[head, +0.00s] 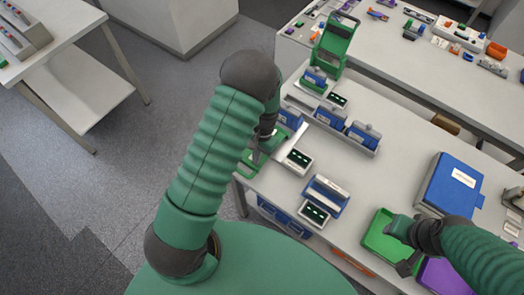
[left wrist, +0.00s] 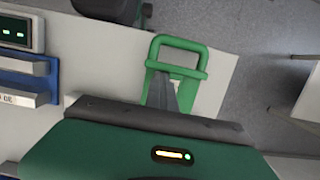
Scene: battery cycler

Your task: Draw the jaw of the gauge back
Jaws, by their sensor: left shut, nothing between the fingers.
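The gauge's readout box (head: 297,160), white with a dark screen and green digits, sits at the near left end of the bench, beside a pale slanting bar (head: 291,142). A green looped handle (head: 247,168) lies left of them at the bench edge. The left wrist view shows the handle (left wrist: 179,42) as an open green frame with a crossbar. My left gripper (head: 256,156) is shut and empty, its grey fingers (left wrist: 163,92) inside or over the loop; contact is unclear. My right gripper (head: 406,266) is over the green tray; its fingers are unclear.
Several blue modules (head: 330,117) stand in a row behind the readout. Another blue module (head: 326,195) with a readout (head: 314,213) stands nearer. The green tray (head: 382,238), a purple tray (head: 440,277) and a blue box (head: 452,186) are to the right. Floor lies left of the bench.

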